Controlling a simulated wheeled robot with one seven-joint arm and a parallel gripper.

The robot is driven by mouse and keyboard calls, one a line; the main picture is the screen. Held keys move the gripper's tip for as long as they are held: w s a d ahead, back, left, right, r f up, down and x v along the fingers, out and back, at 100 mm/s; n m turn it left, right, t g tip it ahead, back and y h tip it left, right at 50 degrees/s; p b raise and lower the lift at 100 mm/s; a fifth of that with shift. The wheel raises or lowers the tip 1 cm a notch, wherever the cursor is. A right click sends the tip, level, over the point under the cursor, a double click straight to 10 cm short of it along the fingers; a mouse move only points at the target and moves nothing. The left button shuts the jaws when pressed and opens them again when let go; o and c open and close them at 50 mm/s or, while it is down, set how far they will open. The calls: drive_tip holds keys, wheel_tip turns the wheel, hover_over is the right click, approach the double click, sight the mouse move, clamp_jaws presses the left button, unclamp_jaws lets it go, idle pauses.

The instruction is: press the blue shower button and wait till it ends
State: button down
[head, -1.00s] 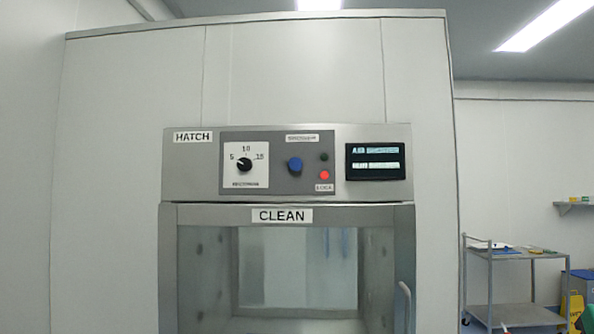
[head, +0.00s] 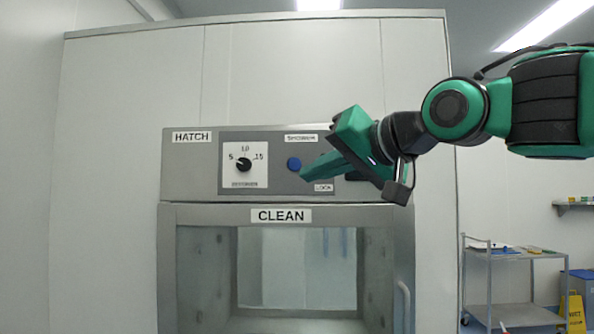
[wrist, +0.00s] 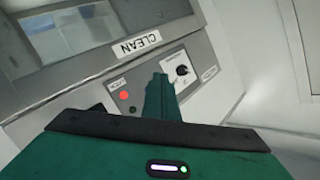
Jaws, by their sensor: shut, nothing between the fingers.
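The round blue button (head: 293,163) sits on the hatch's control panel under the "SHOWER" label, right of the timer dial (head: 244,165). My green gripper (head: 304,174) comes in from the right, its shut, empty fingertips just right of and slightly below the button. Whether they touch it I cannot tell. In the wrist view my shut gripper (wrist: 159,80) points at the panel, and the blue button is hidden behind it. A red lamp (wrist: 124,96) is lit beside the fingers there. The lamps are hidden in the head view.
The panel's dark display is mostly hidden behind my gripper. Below the panel is the hatch's glass door labelled "CLEAN" (head: 281,215), with a vertical handle (head: 403,305) at right. A metal cart (head: 505,285) and a yellow wet-floor sign (head: 575,312) stand at the far right.

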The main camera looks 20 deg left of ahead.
sight(299, 161)
drive_tip(key=shift+n+g+y, duration=0.3)
drive_tip(key=shift+y, duration=0.3)
drive_tip(key=s+a+r, duration=0.2)
drive_tip(key=a, duration=0.1)
drive_tip(key=shift+s+r, duration=0.15)
drive_tip(key=shift+r, duration=0.15)
drive_tip(key=w, duration=0.2)
drive_tip(key=w+a, duration=0.1)
drive_tip(key=w, duration=0.5)
drive_tip(key=shift+a, duration=0.35)
drive_tip(key=shift+w, duration=0.3)
drive_tip(key=shift+a, duration=0.1)
idle(0.9)
drive_tip(key=shift+w+a, duration=0.1)
drive_tip(key=shift+w, duration=0.2)
